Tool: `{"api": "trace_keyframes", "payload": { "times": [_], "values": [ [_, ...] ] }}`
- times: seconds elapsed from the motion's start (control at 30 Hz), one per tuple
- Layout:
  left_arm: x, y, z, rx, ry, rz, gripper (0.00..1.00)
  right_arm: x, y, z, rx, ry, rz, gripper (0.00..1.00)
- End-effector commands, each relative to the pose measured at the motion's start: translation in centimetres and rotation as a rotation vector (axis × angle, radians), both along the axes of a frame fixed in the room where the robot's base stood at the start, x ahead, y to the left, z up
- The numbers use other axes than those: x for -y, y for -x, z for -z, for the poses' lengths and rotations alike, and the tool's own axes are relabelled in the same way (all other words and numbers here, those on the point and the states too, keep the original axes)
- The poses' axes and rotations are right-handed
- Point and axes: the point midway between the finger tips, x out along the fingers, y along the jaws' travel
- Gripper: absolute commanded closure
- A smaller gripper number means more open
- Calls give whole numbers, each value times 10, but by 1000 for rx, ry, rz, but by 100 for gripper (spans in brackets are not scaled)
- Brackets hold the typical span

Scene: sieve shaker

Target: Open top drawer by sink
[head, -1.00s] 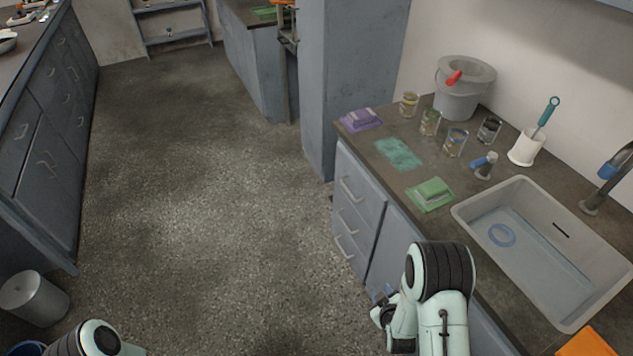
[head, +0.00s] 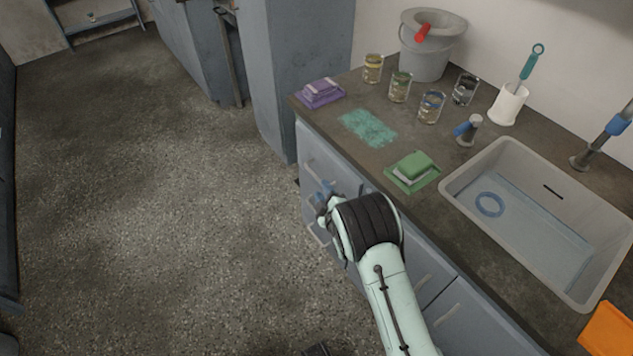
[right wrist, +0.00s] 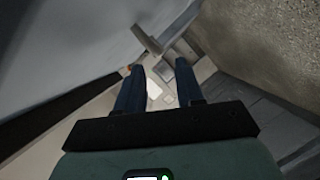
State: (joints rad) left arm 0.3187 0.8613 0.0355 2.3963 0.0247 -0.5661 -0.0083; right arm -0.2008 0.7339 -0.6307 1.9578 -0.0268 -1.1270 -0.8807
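The top drawer (head: 332,165) is in the blue-grey cabinet under the counter, left of the sink (head: 540,215). Its front looks flush, and its pale bar handle (head: 312,171) shows just above my right gripper. My right gripper (head: 325,190) is at the drawer fronts, its fingers partly hidden by my wrist. In the right wrist view the two blue fingers (right wrist: 158,82) stand apart with nothing between them. A pale bar handle (right wrist: 148,40) shows just beyond the fingertips; I cannot tell which drawer it belongs to. My left gripper is not in view.
A lower drawer handle (head: 318,238) sits below my right gripper. The floor (head: 150,200) left of the cabinet is clear.

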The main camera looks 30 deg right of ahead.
Motion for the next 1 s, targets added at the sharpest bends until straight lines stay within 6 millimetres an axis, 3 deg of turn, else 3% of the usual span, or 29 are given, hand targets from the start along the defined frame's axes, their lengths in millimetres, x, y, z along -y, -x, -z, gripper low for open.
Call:
{"api": "trace_keyframes", "payload": {
  "times": [0.1,0.3,0.73,0.83,0.87,1.0],
  "values": [
    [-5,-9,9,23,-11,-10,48,6,-23,8,1,1,-1,63],
    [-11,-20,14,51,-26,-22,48,13,-48,13,-1,0,1,63],
    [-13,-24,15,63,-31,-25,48,15,-56,13,-1,-1,1,63],
    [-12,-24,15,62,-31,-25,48,15,-56,13,-1,-1,1,96],
    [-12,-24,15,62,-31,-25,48,15,-56,13,-1,-1,1,100],
    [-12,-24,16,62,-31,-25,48,15,-56,13,-1,-1,1,100]
  ]
}}
